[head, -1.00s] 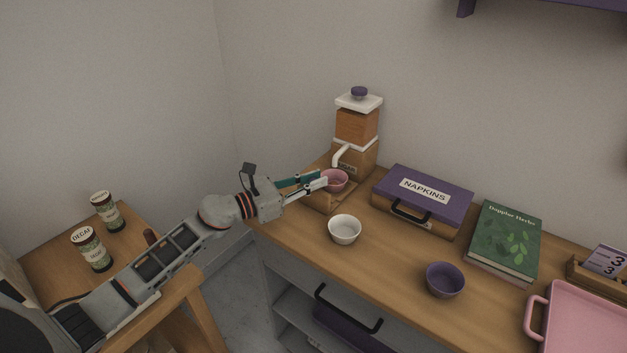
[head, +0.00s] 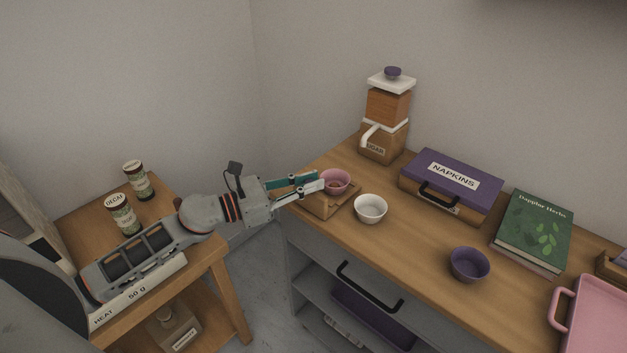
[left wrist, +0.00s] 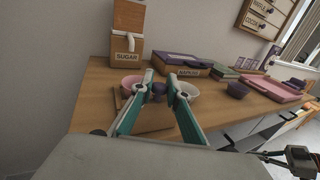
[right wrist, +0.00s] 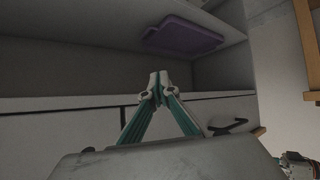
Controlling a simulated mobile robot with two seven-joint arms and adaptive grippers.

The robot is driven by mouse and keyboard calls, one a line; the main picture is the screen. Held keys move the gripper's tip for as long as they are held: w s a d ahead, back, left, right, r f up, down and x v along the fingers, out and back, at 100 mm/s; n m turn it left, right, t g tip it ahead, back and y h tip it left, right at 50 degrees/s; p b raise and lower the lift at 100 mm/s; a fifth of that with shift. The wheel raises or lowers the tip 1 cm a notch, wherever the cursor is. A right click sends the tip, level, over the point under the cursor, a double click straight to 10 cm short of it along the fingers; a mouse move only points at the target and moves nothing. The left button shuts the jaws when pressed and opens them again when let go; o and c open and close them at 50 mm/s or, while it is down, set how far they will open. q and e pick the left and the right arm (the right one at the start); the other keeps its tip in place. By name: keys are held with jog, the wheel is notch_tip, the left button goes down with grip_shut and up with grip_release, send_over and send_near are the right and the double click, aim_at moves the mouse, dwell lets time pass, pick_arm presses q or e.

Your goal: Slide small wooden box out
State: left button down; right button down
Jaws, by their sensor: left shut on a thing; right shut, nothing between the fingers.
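The small wooden box (head: 322,208) sits at the left end of the wooden counter, a clear gap in front of the sugar dispenser (head: 384,143). A pink bowl (head: 335,178) rests on it. My left gripper (head: 321,183) reaches in from the left beside the bowl, low over the box. In the left wrist view its fingers (left wrist: 164,80) stand slightly apart above the box (left wrist: 150,124), with a small purplish part between them. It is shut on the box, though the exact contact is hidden. My right gripper (right wrist: 159,78) is shut and empty below a shelf.
A white bowl (head: 370,208) stands close to the box's right. A purple bowl (head: 469,264), a napkin case (head: 452,182), a green book (head: 535,229) and a pink tray (head: 592,315) are farther right. A low side table (head: 82,226) carries two decaf jars.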

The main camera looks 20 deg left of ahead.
pick_arm(q)
jog(key=shift+s+f, duration=0.1)
jog(key=c, duration=2)
grip_release()
jog(key=shift+s, duration=0.1)
jog(key=v, duration=1.2)
